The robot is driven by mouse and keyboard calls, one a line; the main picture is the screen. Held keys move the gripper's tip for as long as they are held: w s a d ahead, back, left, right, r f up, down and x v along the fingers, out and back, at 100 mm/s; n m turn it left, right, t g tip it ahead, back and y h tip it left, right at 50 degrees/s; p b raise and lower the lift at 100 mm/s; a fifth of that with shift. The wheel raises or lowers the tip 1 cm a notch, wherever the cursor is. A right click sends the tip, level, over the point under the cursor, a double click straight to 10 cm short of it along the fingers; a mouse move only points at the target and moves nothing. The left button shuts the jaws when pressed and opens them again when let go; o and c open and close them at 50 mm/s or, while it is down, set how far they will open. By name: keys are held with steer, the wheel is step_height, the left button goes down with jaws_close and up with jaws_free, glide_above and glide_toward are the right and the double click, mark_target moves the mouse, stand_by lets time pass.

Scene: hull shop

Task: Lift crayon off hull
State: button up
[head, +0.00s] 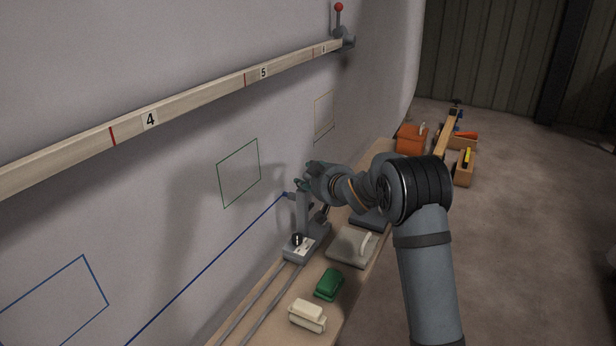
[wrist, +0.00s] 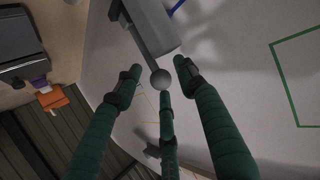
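The hull (head: 200,60) is the large pale wall on the left. A blue line on it ends at the crayon holder's small tip (head: 287,195), where I cannot make out the crayon itself. The holder's upright (head: 303,215) stands on a grey carriage (head: 306,246) with a black knob. My gripper (head: 312,178) is at the top of this upright. In the wrist view, a grey lever with a ball end (wrist: 161,79) sits between my three green fingers. The side fingers are spread and apart from it; the lower fingertip is very close, and contact cannot be told.
Two rails run along the wooden bench (head: 265,270). A green block (head: 329,284), a cream block (head: 307,315) and a grey flat tool (head: 352,246) lie beside them. A numbered batten (head: 200,100) crosses the hull above. An orange box (head: 411,138) stands farther back.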

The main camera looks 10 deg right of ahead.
steer(key=shift+x, duration=0.8)
steer(key=c, duration=0.3)
jaws_close()
steer(key=shift+f, duration=0.1)
